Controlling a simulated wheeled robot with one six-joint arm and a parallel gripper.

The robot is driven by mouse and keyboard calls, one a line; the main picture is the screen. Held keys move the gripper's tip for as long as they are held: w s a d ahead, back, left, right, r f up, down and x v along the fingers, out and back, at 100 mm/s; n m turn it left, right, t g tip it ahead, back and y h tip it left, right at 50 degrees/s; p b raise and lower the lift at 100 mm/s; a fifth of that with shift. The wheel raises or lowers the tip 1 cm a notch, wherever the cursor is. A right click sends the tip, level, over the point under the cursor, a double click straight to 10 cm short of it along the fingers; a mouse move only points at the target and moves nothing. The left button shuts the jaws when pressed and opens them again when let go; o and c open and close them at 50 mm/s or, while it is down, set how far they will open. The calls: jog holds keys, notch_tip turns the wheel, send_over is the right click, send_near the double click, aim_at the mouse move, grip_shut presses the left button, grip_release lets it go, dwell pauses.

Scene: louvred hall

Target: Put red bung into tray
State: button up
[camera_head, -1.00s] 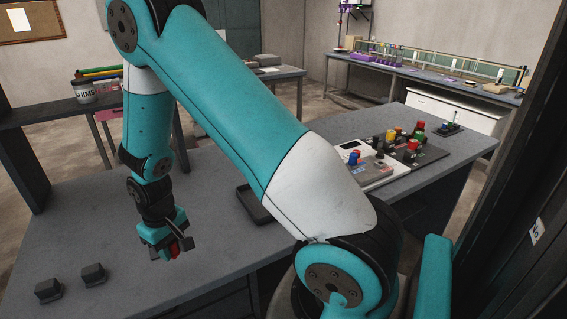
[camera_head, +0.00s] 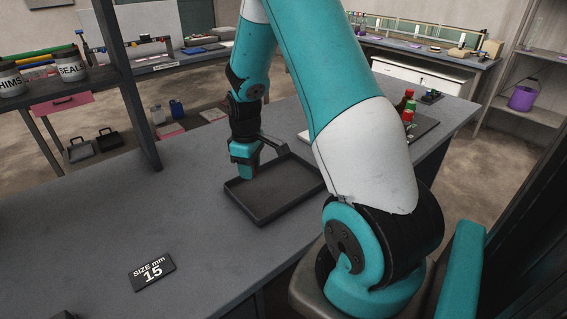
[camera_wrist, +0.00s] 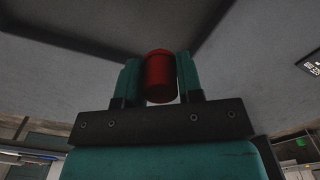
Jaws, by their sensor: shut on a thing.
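The red bung (camera_wrist: 159,76) sits between the two teal fingers of my gripper (camera_wrist: 158,82) in the wrist view. The gripper is shut on it. In the head view my gripper (camera_head: 243,172) is over the left part of the black tray (camera_head: 275,205), and the bung is hidden there. The tray is shallow, with a raised rim, and its visible floor is bare. I cannot tell whether the bung touches the tray floor.
A black plate marked "SIZE mm 15" (camera_head: 152,271) lies on the grey bench (camera_head: 110,235) at the front left. Red and green bungs (camera_head: 408,108) stand on a panel behind my arm. A dark shelf post (camera_head: 128,85) rises at the bench's back edge.

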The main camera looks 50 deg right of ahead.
aim_at(283, 184)
jog(key=s+d, duration=0.1)
jog(key=d, duration=0.1)
jog(key=s+d+n+b, duration=0.1)
jog(key=s+d, duration=0.1)
jog(key=d, duration=0.1)
jog(key=s+d+n, duration=0.1)
jog(key=d, duration=0.2)
jog(key=shift+s+d+r+b, duration=0.1)
jog(key=shift+s+r+b, duration=0.15)
jog(key=shift+s+b, duration=0.05)
notch_tip(283, 184, down, 6)
jog(key=b, duration=0.5)
jog(key=shift+r, duration=0.1)
jog(key=o, duration=1)
jog(key=shift+r, duration=0.1)
notch_tip(283, 184, up, 17)
jog(key=shift+r, duration=0.15)
